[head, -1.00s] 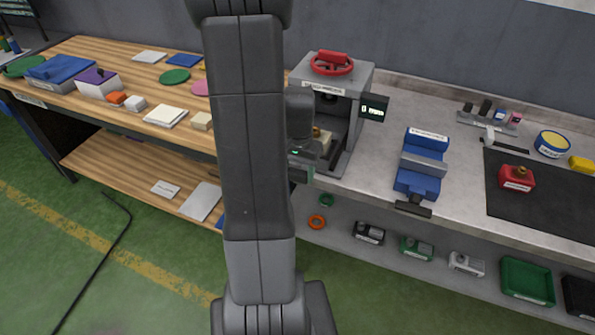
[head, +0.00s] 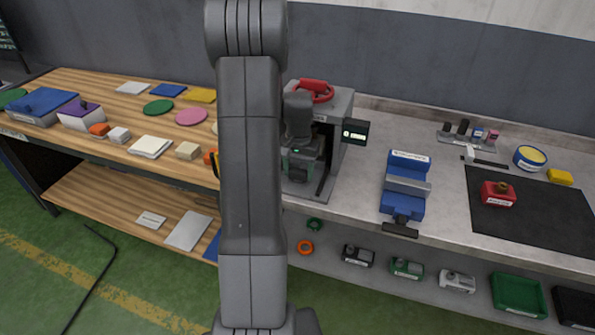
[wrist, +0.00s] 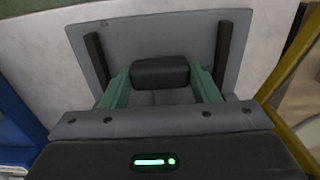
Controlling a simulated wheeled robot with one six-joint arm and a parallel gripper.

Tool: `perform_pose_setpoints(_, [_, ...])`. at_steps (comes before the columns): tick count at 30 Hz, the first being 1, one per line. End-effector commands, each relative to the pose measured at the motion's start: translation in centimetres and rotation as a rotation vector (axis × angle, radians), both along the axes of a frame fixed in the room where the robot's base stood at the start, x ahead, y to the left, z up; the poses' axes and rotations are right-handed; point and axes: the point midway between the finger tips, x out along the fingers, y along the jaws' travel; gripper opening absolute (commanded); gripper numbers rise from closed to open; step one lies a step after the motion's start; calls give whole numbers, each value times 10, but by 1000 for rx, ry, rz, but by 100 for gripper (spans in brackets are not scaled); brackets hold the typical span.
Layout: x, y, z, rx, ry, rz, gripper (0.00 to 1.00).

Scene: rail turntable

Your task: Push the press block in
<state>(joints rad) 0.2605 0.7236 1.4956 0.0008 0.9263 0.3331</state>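The press (head: 343,105) is a grey frame on the bench with a red handwheel (head: 312,90) on top and a small lit display (head: 355,132) on its right. My gripper (head: 298,172) is at the press's front opening and hides most of the inside. In the wrist view, my gripper's two green fingers (wrist: 162,82) stand apart over a grey plate (wrist: 245,45) with a dark strip at each side. A dark block (wrist: 160,71) lies between the fingertips. I cannot tell whether they press on it or whether it is the press block.
A blue vise (head: 405,185) stands right of the press, with a black mat (head: 535,205) and red block (head: 498,193) farther right. A wooden table (head: 130,170) with several flat pieces is at left. Small parts sit on a shelf below the bench.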

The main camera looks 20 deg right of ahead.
Motion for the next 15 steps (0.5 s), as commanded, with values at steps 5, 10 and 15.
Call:
perform_pose_setpoints(5, [2,-1,2,-4,-8,1,76])
perform_pose_setpoints(10, [2,-1,1,-3,-6,0,76])
perform_pose_setpoints(15, [2,-1,10,-3,-9,0,76])
